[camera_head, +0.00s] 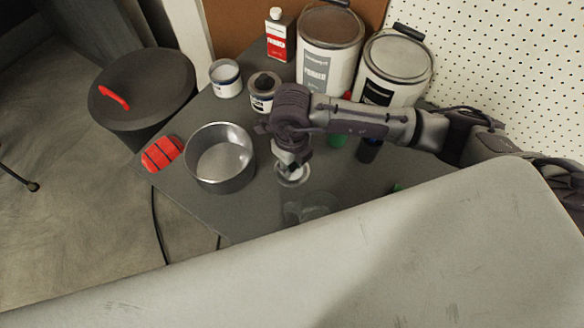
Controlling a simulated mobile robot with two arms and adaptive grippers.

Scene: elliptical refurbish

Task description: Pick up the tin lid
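The tin lid appears to be a small round silvery disc (294,180) on the dark grey table (215,212), just right of a metal pan. My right gripper (291,168) points down directly over the disc, with its fingertips at or very near it. The arm and wrist hide most of the fingers, so I cannot tell whether they touch or grip the disc. My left gripper is not in view.
The open metal pan (219,180) stands close left of my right gripper. A red block (162,154) lies at the table's left edge. Small tins (225,78), paint buckets (330,48) and a red-and-white can (278,38) stand behind. A clear object (312,207) lies in front.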

